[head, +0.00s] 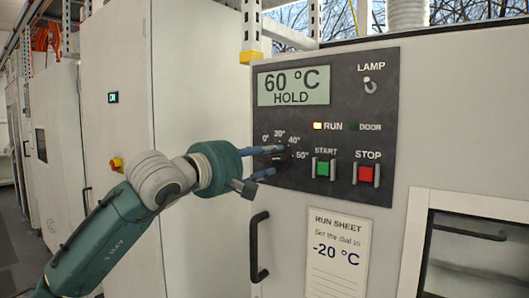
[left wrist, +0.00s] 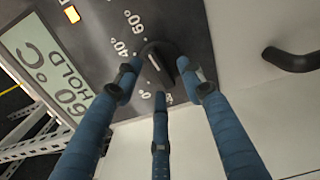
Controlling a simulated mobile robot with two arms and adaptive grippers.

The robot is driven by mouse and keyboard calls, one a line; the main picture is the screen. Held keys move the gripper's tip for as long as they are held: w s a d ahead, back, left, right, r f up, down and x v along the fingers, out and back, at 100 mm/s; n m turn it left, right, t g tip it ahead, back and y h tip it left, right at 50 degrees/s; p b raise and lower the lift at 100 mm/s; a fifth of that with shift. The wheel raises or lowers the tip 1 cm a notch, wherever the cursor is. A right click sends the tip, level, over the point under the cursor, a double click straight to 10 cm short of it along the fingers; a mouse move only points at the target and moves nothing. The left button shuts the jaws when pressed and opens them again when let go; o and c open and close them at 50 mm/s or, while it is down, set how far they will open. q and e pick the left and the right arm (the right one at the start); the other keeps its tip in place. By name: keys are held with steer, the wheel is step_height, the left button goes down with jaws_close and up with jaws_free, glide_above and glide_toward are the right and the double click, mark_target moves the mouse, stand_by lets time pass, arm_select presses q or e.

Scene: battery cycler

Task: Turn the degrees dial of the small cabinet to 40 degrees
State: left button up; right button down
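The display (head: 293,86) reads 60 °C HOLD. In the left wrist view, the dial (left wrist: 158,64) has a white line that seems to point toward the 60° side; its exact mark is unclear. My left gripper (head: 266,162) is at the dial, its blue fingers spread around the knob. In the left wrist view, the left gripper's (left wrist: 159,75) fingertips are close to the knob's edge; contact is unclear. My right gripper is not in view.
The green START button (head: 322,168) and red STOP button (head: 366,174) are right of the dial. Below are a black door handle (head: 259,247) and a run sheet (head: 337,252) reading "Set the dial to -20 °C". The lamp switch (head: 370,86) is upper right.

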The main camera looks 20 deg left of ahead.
arm_select(q)
jaws_close()
steer(key=n+b, duration=0.1)
steer(key=b, duration=0.1)
steer(key=n+b, duration=0.2)
steer(key=shift+f, duration=0.35)
steer(key=shift+n+b, duration=1)
steer(key=shift+n, duration=0.2)
steer(key=shift+n+b, duration=0.8)
steer(key=shift+n, duration=0.3)
jaws_free()
steer(key=shift+r, duration=0.1)
